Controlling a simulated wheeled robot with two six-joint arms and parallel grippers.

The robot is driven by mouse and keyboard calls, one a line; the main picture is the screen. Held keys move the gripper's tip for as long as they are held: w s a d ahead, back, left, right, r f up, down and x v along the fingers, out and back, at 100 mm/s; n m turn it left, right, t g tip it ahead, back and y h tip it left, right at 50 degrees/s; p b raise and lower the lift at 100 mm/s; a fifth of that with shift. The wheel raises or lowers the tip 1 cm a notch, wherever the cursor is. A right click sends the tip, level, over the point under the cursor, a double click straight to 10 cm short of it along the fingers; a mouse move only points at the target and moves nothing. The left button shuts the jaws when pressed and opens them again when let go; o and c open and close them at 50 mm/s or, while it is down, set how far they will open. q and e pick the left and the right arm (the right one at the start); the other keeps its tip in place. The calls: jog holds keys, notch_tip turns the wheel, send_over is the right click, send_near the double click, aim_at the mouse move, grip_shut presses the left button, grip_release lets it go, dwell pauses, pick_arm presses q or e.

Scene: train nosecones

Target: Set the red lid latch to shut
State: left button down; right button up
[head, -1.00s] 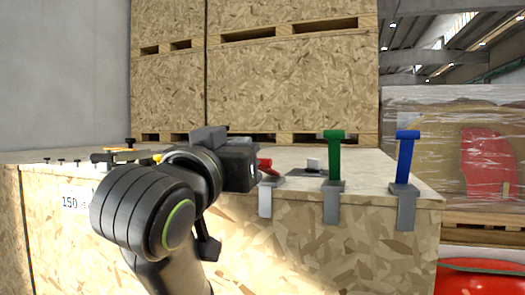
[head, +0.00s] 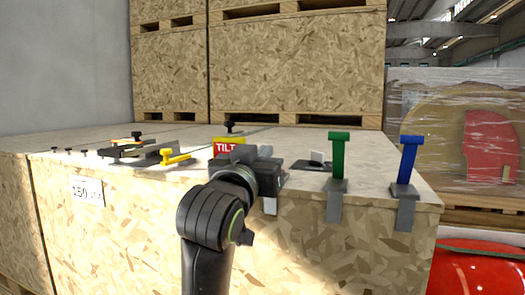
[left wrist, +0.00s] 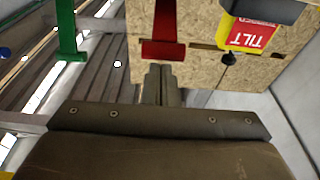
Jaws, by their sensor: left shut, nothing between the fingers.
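The red lid latch (left wrist: 164,30) shows in the left wrist view, with a long stem and a wider crossbar end. That end lies just beyond my left fingertips in the picture; I cannot tell whether they touch. In the head view my left arm and gripper hide the red latch. My left gripper (left wrist: 160,68) is shut and empty, its fingers together. In the head view it is over the crate's front edge, left of the green latch (head: 338,160), and its fingertips are hidden. My right gripper is not in view.
A blue latch (head: 407,170) stands upright right of the green one. A yellow latch (head: 174,157) lies low at the left. A yellow box with a red TILT label (head: 227,147) stands behind my gripper. The crate top (head: 300,140) has free room behind the latches.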

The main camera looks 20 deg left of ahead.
pick_arm(q)
jog(key=shift+f, duration=0.2)
jog(key=f+t+b, duration=0.2)
jog(key=b, duration=0.2)
jog(key=s+f+t+b, duration=0.1)
jog(key=f+t+b, duration=0.1)
jog(key=b, duration=0.3)
jog(key=shift+s, duration=0.1)
dwell(0.4)
